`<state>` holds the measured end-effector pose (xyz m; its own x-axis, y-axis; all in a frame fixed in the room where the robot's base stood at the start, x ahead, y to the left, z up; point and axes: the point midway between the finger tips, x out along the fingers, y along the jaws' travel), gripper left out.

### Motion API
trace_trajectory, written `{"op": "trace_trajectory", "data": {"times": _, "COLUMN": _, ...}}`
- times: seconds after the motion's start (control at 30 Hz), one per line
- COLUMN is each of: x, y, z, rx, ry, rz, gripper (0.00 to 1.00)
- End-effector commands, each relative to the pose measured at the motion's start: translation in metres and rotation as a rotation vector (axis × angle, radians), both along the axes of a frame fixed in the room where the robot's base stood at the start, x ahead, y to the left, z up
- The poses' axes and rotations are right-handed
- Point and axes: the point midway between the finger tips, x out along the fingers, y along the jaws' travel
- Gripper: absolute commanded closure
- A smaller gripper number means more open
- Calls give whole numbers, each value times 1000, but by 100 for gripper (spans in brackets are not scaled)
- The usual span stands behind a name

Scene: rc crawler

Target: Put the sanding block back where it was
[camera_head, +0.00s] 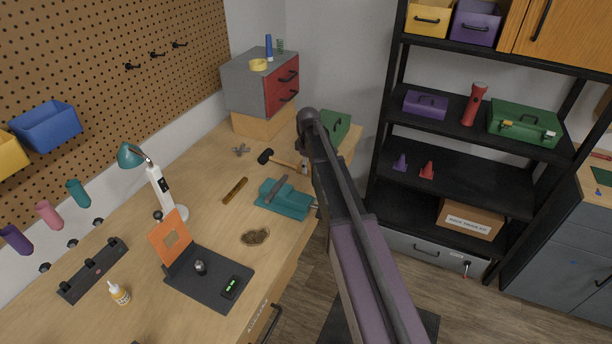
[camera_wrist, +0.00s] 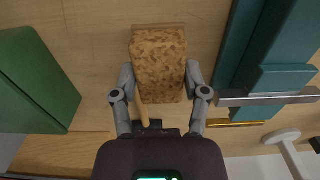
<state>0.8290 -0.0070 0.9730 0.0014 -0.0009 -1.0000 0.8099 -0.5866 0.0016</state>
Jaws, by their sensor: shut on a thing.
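The sanding block (camera_wrist: 160,65), a tan speckled block with a plain wooden-coloured far edge, shows in the wrist view. My gripper (camera_wrist: 159,82) is shut on it, with one finger against each long side. The block is over the wooden bench top (camera_wrist: 95,30); I cannot tell whether it touches the wood. In the head view my own arm hides the block and most of my gripper, near the bench's far right edge.
A hammer (camera_head: 265,157) lies close by, its handle running toward my gripper. A teal vise (camera_head: 285,200) stands nearer, and a green box (camera_head: 334,125) is behind my arm. A grey and red drawer unit (camera_head: 262,82) stands at the back. Black shelves (camera_head: 385,155) stand right.

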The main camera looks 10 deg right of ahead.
Motion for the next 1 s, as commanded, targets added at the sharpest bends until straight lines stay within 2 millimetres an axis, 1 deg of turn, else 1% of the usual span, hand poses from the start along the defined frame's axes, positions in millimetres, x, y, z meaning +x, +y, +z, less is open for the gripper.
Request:
{"op": "trace_trajectory", "data": {"times": 0.27, "x": 0, "y": 0, "z": -4, "rx": 0, "ry": 0, "rz": -1, "gripper": 79}}
{"op": "trace_trajectory", "data": {"times": 0.7, "x": 0, "y": -1, "z": -35, "rx": 0, "ry": 0, "rz": -1, "gripper": 79}}
{"op": "trace_trajectory", "data": {"times": 1.0, "x": 0, "y": -1, "z": -37, "rx": 0, "ry": 0, "rz": -2, "gripper": 79}}
